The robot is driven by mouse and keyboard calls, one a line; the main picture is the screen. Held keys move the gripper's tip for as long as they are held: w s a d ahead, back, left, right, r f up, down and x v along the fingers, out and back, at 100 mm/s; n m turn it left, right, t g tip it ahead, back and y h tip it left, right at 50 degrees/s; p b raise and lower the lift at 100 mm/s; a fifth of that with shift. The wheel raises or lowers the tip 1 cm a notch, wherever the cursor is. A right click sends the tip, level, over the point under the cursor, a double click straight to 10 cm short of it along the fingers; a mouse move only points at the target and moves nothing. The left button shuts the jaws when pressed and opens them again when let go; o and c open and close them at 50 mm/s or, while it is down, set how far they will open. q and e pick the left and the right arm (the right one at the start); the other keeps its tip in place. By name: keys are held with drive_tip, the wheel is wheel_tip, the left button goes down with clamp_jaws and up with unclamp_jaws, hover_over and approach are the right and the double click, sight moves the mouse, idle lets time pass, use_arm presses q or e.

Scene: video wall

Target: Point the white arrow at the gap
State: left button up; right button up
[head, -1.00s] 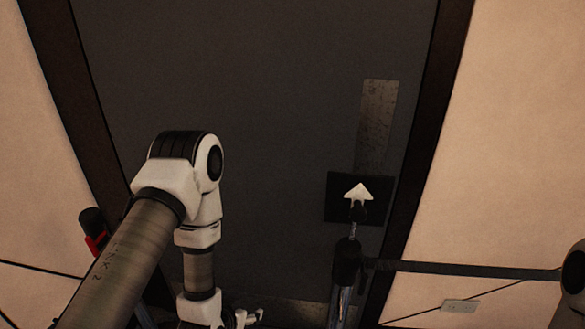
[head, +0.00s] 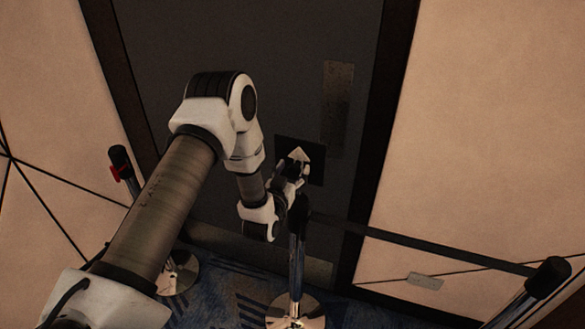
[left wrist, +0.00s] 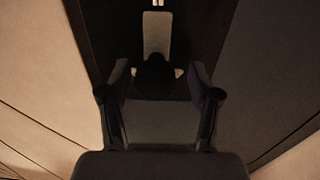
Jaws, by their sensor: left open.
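The white arrow (head: 300,155) sits on a black square plate (head: 316,160) on the dark door, its tip toward the top of the head view. My left gripper (head: 293,181) is just below the arrow and hides its lower part. I cannot tell whether they touch. In the left wrist view the two fingers of my left gripper (left wrist: 160,98) are spread apart, with a dark rounded shape (left wrist: 155,75) between and beyond them that I cannot identify for sure. I cannot make out the gap in either view. My right gripper is not in view.
A barrier post (head: 297,255) stands close below my left gripper, with a dark belt (head: 420,245) running right to another post (head: 548,277). A third post (head: 121,165) stands at left. A worn metal plate (head: 337,95) is on the door above the arrow.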

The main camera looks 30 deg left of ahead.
use_arm(q)
drive_tip(key=shift+d+r, duration=0.1)
drive_tip(key=shift+d, duration=0.2)
drive_tip(key=c, duration=1.1)
drive_tip(key=shift+a, duration=0.1)
drive_tip(key=shift+c, duration=0.2)
drive_tip(key=n+b, duration=0.1)
drive_tip(key=b, duration=0.1)
drive_tip(key=shift+f+n+b, duration=0.25)
drive_tip(key=shift+n+b, duration=0.05)
drive_tip(key=shift+n, duration=0.1)
drive_tip(key=n+b, duration=0.7)
drive_tip(key=b, duration=0.1)
drive_tip(key=n+b, duration=0.7)
drive_tip(key=b, duration=0.1)
drive_tip(key=shift+a+f, duration=0.15)
drive_tip(key=shift+a, duration=0.05)
drive_tip(key=shift+n+b, duration=1)
drive_tip(key=shift+b, duration=0.1)
drive_tip(key=shift+r, duration=0.2)
